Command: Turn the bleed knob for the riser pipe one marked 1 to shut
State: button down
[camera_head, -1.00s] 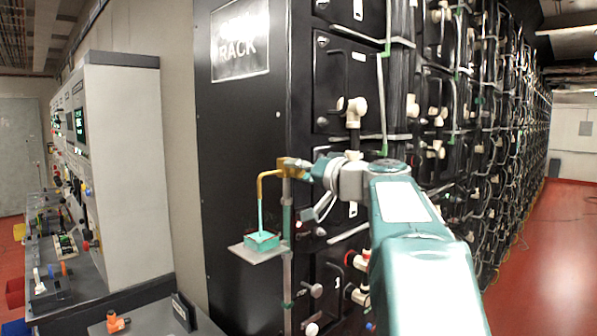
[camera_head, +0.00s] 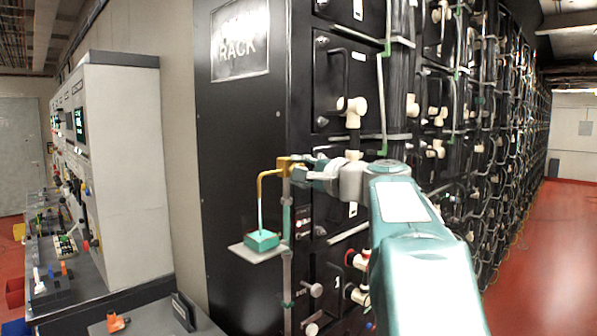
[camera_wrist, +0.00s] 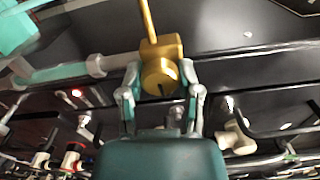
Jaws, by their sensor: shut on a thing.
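The brass bleed knob (camera_wrist: 160,76) is round, with a dark slot in its face pointing down in the wrist view. It sits on a brass valve body at the riser pipe (camera_head: 287,215). My gripper (camera_wrist: 160,84) is shut on the knob, one finger on each side. In the head view my gripper (camera_head: 302,170) reaches the brass fitting from the right. A bent brass spout (camera_head: 260,186) turns down from the fitting, and a thin pale stream shows below it, above a teal cup (camera_head: 262,240). I cannot read a mark 1 on the pipe.
The cup stands on a small grey shelf (camera_head: 240,249). A black battery rack (camera_head: 240,130) with cables and white fittings fills the middle and right. A control desk (camera_head: 125,160) stands at the left. The red floor (camera_head: 560,240) at the right is clear.

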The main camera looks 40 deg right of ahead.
jog(key=m, duration=0.5)
jog(key=shift+f+m, duration=0.3)
jog(key=m, duration=0.4)
jog(key=shift+d+f+m, duration=0.1)
jog(key=shift+m, duration=0.2)
jog(key=m, duration=0.4)
jog(key=shift+m, duration=2.2)
jog(key=shift+c, duration=1.5)
grip_release()
jog(key=shift+r, duration=0.2)
